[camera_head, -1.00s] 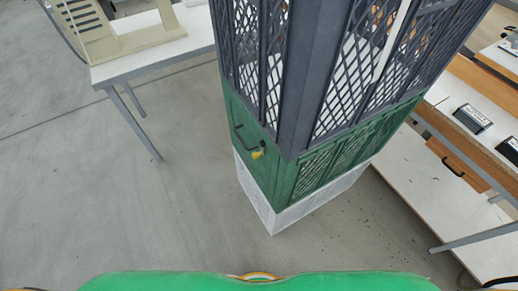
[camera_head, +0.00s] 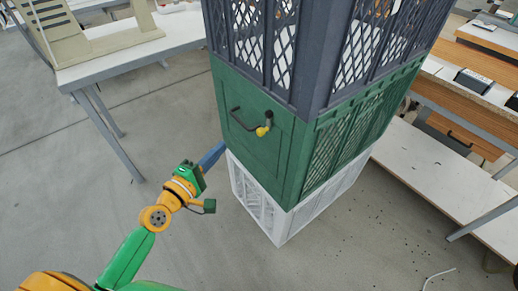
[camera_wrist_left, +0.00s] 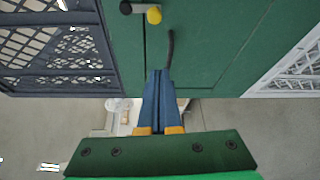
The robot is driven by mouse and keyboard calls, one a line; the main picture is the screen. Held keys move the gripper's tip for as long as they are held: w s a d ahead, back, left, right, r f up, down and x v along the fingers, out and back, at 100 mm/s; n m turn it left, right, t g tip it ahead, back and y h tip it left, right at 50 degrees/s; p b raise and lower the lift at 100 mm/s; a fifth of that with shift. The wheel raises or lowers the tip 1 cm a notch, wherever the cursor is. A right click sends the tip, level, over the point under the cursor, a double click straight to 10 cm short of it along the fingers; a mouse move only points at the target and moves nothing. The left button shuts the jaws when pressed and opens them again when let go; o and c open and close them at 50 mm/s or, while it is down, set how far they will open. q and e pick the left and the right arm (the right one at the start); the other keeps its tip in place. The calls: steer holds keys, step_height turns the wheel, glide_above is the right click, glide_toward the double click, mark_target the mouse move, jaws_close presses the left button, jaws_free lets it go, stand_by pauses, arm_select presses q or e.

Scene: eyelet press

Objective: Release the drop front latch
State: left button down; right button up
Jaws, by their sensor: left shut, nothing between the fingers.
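A green crate (camera_head: 250,140) sits in the middle of a stack, its front panel facing left. A latch with a yellow knob (camera_head: 262,131) and a black piece is on that panel, beside a bent black handle (camera_head: 236,118). In the left wrist view the yellow knob (camera_wrist_left: 153,15) is at the top edge, with the curved dark handle (camera_wrist_left: 170,48) below it. My left gripper (camera_head: 220,149) is low and left of the panel, its blue fingers (camera_wrist_left: 160,74) together and empty, pointing towards the panel. Whether the tips touch it is unclear. My right gripper is out of view.
A dark grey mesh crate (camera_head: 308,45) rests on the green one, and a white crate (camera_head: 283,222) stands below it on the floor. A white table (camera_head: 135,47) with a beige machine is at left; benches (camera_head: 430,170) stand at right. Floor in front is clear.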

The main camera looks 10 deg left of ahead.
arm_select(q)
steer(key=shift+w+r, duration=0.15)
steer(key=shift+w+d, duration=0.1)
steer(key=r+x, duration=0.1)
steer(key=x, duration=0.9)
steer(key=s+d+p, duration=0.2)
steer(key=d, duration=0.1)
steer(key=shift+s+d+f+p, duration=0.1)
steer(key=shift+s+f+p, duration=0.1)
steer(key=shift+p, duration=0.15)
